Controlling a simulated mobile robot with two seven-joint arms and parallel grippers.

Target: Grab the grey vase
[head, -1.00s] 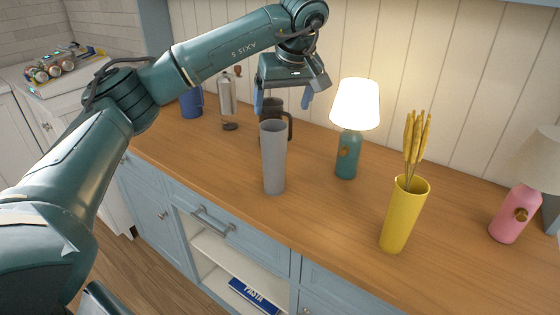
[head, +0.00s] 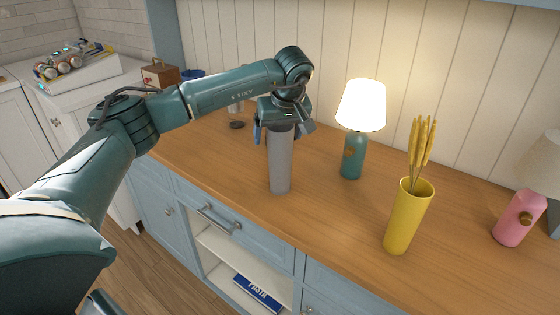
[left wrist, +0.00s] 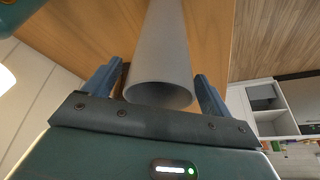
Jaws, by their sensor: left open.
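The grey vase (head: 280,165) is a tall, plain cylinder standing upright on the wooden counter, left of the lit lamp. My left gripper (head: 283,133) is over the top of the vase in the head view, pointing down, and hides its rim. In the left wrist view the vase's round open mouth (left wrist: 158,95) shows between the two blue fingers of my left gripper (left wrist: 158,80), one on each side. The fingers are open, with a visible gap to the vase on the right side. My right gripper is not in view.
A lit lamp with a teal base (head: 352,156) stands right of the vase. A yellow vase with dried stalks (head: 408,220) and a pink bottle (head: 519,217) stand further right. A blue canister (head: 192,74) and a wooden box (head: 160,75) are at the back left. The counter's front edge is close.

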